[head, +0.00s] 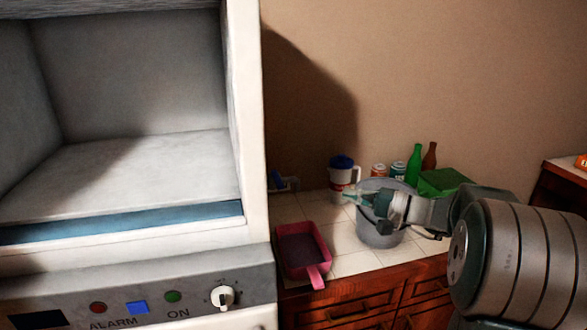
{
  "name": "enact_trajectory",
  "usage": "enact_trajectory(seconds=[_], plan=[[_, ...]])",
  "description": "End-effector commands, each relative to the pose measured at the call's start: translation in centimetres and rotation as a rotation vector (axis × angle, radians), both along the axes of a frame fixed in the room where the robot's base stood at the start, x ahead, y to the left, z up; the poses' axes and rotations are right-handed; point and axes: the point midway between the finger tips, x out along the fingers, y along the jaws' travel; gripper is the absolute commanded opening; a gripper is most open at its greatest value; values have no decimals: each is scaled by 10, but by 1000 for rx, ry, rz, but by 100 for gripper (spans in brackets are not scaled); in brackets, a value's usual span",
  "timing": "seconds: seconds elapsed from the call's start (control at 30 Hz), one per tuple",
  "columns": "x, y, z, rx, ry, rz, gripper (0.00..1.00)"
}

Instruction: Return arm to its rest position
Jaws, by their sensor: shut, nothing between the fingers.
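My arm reaches in from the right side of the head view, with its large grey joint close to the camera. My gripper (358,198) points left, with its fingertips together and nothing visible between them. It appears in front of a grey pot (376,234) on the tiled counter and hides part of it. From this one view I cannot tell how far it is from the pot.
A white appliance with an open, empty compartment (130,170) fills the left. A pink pan (301,250) lies on the counter (348,262). Behind are a blue-lidded jug (342,176), jars, a green bottle (413,166), a brown bottle (430,157) and a green box (441,181).

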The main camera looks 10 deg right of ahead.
Motion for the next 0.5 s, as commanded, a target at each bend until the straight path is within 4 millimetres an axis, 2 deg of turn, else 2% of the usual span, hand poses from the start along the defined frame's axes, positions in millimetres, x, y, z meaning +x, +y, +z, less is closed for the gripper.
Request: enact_trajectory(seconds=[0.07,0.17,0.3,0.4,0.5], plan=[[-2,8,1,-13,7,11,0],[-14,34,1,-74,52,59,0],[-52,92,-6,-252,166,168,0],[-85,121,-15,-400,240,230,0],[-118,139,-26,-555,296,273,0]])
